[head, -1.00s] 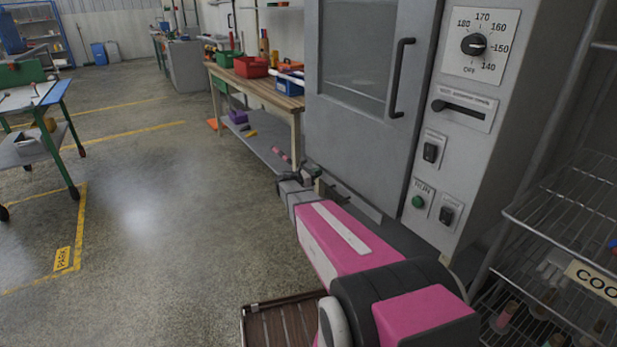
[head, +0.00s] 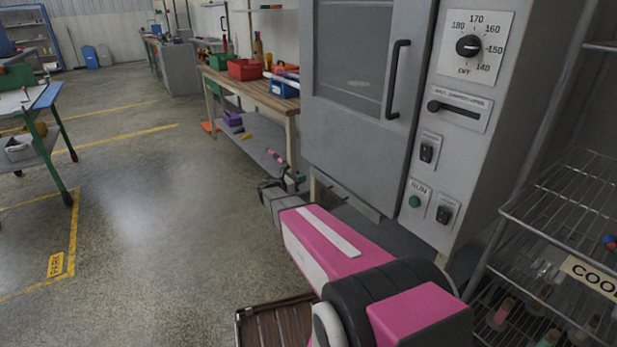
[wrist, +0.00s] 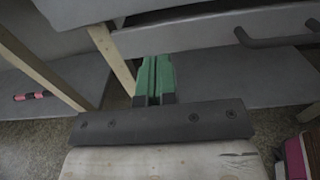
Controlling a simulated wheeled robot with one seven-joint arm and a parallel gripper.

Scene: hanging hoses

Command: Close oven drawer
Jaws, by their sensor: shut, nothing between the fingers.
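The oven (head: 350,110) is a tall grey cabinet with a windowed door, standing at centre right in the head view. Below its door is a low grey panel (head: 347,195), partly hidden by my arm. In the wrist view a light grey drawer front (wrist: 205,34) with a dark bar handle (wrist: 280,40) crosses the top. How far the drawer stands out, I cannot tell. My gripper (head: 296,179) is in front of the oven's lower left. Its green fingers (wrist: 156,62) are shut and empty, left of the handle; contact with the drawer front is unclear.
A wooden workbench (head: 250,88) with bins stands left of the oven, a pink-and-black tool (head: 275,156) on its lower shelf. A wire rack (head: 560,205) stands close on the right. A green-legged cart (head: 50,150) is far left. The floor between is clear.

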